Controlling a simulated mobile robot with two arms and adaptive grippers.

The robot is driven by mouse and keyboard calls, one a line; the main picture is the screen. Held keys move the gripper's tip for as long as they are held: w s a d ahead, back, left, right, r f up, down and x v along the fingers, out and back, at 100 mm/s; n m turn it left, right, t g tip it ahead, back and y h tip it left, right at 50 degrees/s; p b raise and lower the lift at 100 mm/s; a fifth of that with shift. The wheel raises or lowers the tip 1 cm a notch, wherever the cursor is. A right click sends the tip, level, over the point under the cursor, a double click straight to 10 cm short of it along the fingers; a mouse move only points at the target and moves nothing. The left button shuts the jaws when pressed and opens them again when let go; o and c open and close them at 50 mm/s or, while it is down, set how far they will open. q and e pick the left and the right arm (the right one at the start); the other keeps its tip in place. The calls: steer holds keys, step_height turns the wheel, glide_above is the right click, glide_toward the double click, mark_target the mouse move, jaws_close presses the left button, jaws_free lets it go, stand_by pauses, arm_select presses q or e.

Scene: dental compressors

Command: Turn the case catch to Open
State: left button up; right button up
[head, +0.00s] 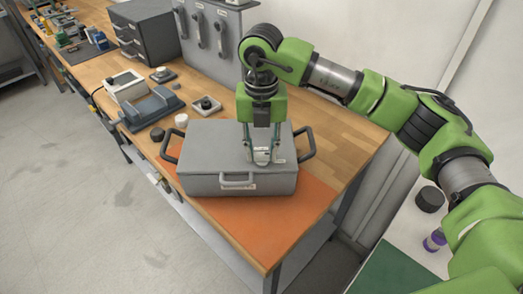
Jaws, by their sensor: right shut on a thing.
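A grey case (208,180) with a front handle and a black side handle at each end lies on an orange mat on the wooden bench. Its lid is down. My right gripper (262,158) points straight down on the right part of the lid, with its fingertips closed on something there. The case catch is hidden by the fingers, so I cannot tell which way it is turned. A small pale label shows beside the fingertips, too small to read. My left gripper is not in view.
A white box (125,86), a blue-grey cradle (152,109) and a small plate with a black knob (206,104) stand behind the case. A dark drawer unit (147,32) is at the back. The orange mat (262,222) is bare in front.

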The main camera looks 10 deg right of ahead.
mark_target(261, 154)
stand_by(0.3)
steer(key=o, duration=1.1)
steer(key=shift+r, duration=0.15)
step_height(261, 154, up, 12)
steer(key=shift+f, duration=0.1)
steer(key=shift+f, duration=0.1)
